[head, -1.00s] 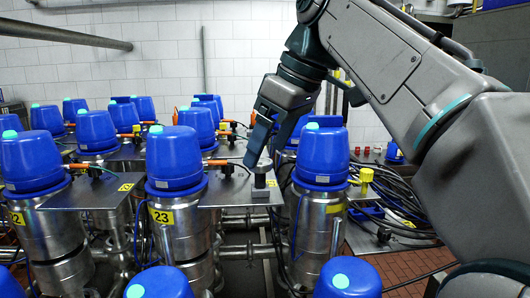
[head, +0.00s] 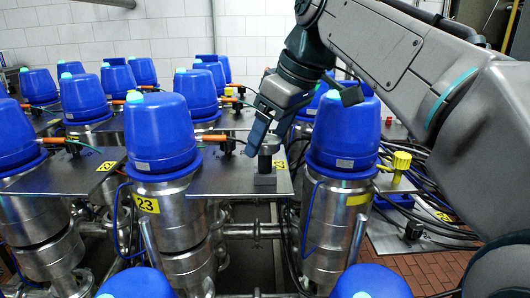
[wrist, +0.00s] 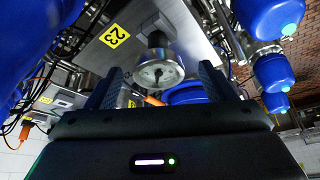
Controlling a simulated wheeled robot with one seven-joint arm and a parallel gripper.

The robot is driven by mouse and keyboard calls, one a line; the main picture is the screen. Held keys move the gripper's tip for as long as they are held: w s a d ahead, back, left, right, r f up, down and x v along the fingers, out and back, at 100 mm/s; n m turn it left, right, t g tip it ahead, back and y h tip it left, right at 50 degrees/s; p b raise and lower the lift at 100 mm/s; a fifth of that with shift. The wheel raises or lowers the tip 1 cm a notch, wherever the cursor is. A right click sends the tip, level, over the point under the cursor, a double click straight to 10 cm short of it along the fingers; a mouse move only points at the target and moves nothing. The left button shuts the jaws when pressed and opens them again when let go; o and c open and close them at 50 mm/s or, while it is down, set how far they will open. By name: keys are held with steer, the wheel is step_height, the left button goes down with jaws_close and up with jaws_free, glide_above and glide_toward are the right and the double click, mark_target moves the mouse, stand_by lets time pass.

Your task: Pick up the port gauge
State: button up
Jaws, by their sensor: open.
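The port gauge (wrist: 157,72) shows in the wrist view as a round white dial with a dark needle, with a dark stem behind it. In the head view the gauge (head: 266,158) stands upright on a grey block on the metal plate (head: 226,180), its top partly hidden by my fingers. My gripper (head: 262,135) is at the top of the gauge. In the wrist view my gripper's two fingers (wrist: 160,85) are spread, with the dial between them in the picture. I cannot tell whether they touch it.
Blue-capped steel valves stand close on both sides, including valve 23 (head: 160,140) on the left and another valve (head: 343,140) on the right. A yellow knob (head: 400,162) and dark cables lie further right. Brick floor (head: 425,268) shows at the lower right.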

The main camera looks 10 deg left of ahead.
mark_target(261, 157)
steer(key=shift+x, duration=2.9)
steer(key=shift+d, duration=0.2)
steer(key=c, duration=1.1)
